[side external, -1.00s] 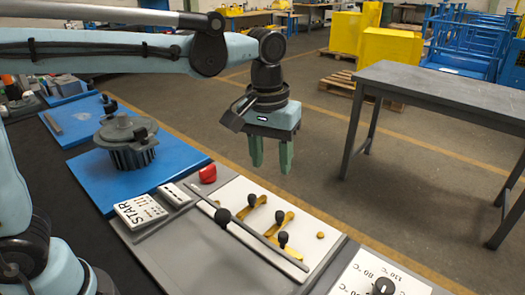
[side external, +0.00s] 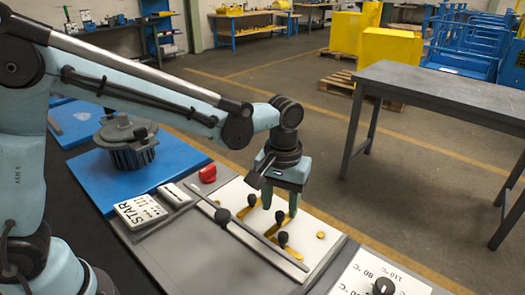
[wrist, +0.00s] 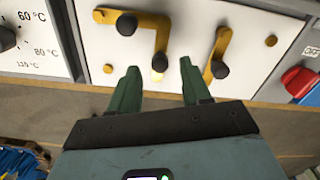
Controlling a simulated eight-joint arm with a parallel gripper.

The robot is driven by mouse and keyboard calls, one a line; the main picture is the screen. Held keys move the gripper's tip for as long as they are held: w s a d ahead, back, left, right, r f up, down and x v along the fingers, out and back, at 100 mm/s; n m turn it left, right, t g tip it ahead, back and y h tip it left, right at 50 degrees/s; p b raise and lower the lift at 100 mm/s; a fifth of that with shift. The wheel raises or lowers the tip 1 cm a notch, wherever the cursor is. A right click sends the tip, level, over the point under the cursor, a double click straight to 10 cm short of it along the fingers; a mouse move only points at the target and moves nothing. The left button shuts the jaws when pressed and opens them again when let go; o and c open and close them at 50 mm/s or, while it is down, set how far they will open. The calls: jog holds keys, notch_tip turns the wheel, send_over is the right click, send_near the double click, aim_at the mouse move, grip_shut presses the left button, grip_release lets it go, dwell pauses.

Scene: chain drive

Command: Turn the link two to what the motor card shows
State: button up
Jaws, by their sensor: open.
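The motor card (side external: 140,210) is white, reads "STAR" with bars and small marks, and lies left of the link panel in the side view. The white panel (side external: 318,228) carries brass links with black knobs. One brass link (wrist: 155,42) is bent, with a black knob (wrist: 126,24) at one end. Another brass link (wrist: 218,42) with a black knob (wrist: 219,70) stands to its right in the wrist view. No numbers on the links are legible. My gripper (wrist: 160,76) is open and empty, its green fingers low over the panel near these links.
A long dark bar (side external: 250,237) crosses the panel on its near side. A red knob (side external: 208,173) is at the panel's far left corner. A temperature dial (side external: 383,288) is at the right. A motor (side external: 127,145) stands on the blue mat (side external: 88,185).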

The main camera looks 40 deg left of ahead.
jog(key=shift+f, duration=1)
grip_shut()
